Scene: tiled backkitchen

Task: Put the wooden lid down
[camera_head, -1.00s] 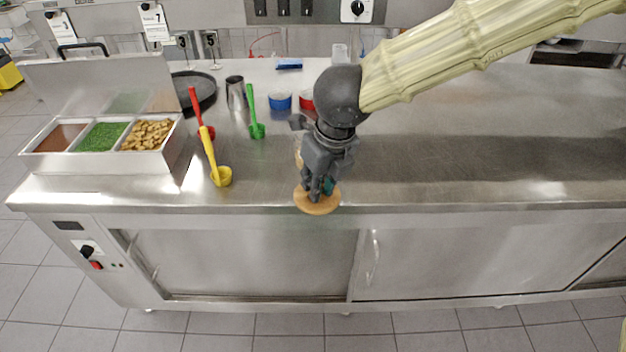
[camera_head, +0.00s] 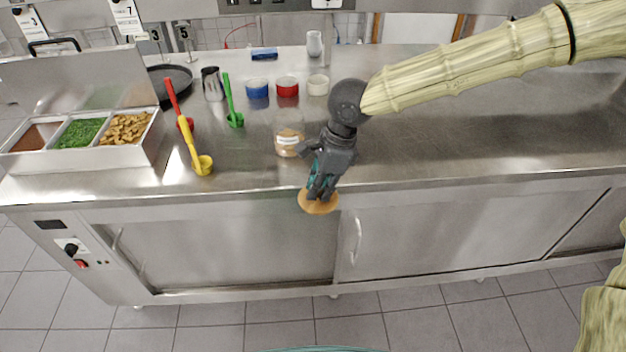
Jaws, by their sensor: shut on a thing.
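The wooden lid (camera_head: 318,205) is a round, light brown disc at the front edge of the steel counter. My gripper (camera_head: 321,190) points down and is shut on the lid from above. The lid overlaps the counter's front edge in the picture; I cannot tell whether it touches the counter. A clear jar (camera_head: 288,140) with a pale label and brownish contents stands on the counter behind and left of my gripper.
A steel food container (camera_head: 130,155) with three compartments is at far left. Blue (camera_head: 257,88), red (camera_head: 287,86) and white (camera_head: 318,85) bowls sit behind. The counter (camera_head: 480,130) is clear at right.

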